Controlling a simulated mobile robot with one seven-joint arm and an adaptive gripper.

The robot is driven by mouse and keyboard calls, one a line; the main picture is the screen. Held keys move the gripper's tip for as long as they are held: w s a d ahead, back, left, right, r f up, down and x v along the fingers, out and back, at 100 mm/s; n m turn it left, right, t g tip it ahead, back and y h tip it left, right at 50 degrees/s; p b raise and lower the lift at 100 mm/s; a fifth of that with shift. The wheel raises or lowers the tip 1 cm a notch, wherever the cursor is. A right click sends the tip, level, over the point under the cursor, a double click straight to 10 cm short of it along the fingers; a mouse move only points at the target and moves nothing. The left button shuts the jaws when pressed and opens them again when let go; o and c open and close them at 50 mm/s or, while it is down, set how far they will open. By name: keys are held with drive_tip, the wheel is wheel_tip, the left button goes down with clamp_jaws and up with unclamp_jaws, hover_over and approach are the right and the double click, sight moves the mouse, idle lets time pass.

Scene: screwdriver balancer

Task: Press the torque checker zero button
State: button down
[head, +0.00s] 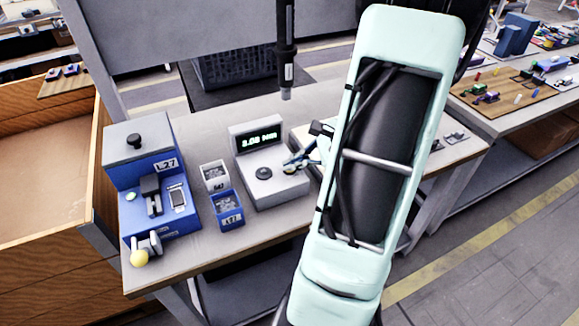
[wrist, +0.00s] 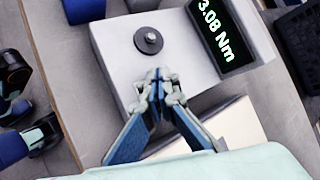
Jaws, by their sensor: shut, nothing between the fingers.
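The torque checker is a light grey box (head: 275,188) with a sloped back panel, on the workbench in the head view; its body also shows in the wrist view (wrist: 115,62). Its green display (wrist: 218,35) reads 3.08 Nm. A round black fitting (wrist: 148,40) sits on its top face and also shows in the head view (head: 263,173). I cannot make out a separate zero button; my fingers may hide it. My gripper (wrist: 160,78) is shut and empty, its tips over the checker's top face beside the black fitting. In the head view my gripper (head: 292,164) is at the checker's right side. Contact cannot be told.
A grey bin (head: 215,177) and a blue bin (head: 228,210) stand left of the checker. A blue machine (head: 140,178) is further left. A dark screwdriver (head: 287,55) hangs above and behind the checker. The bench front between the bins and my arm is clear.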

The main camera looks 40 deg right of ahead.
idle(0.5)
drive_tip(key=shift+f+b, duration=0.5)
drive_tip(key=shift+b, duration=0.05)
drive_tip(key=shift+r, duration=0.5)
drive_tip(key=shift+r+p, duration=2.4)
drive_tip(key=shift+r, duration=0.55)
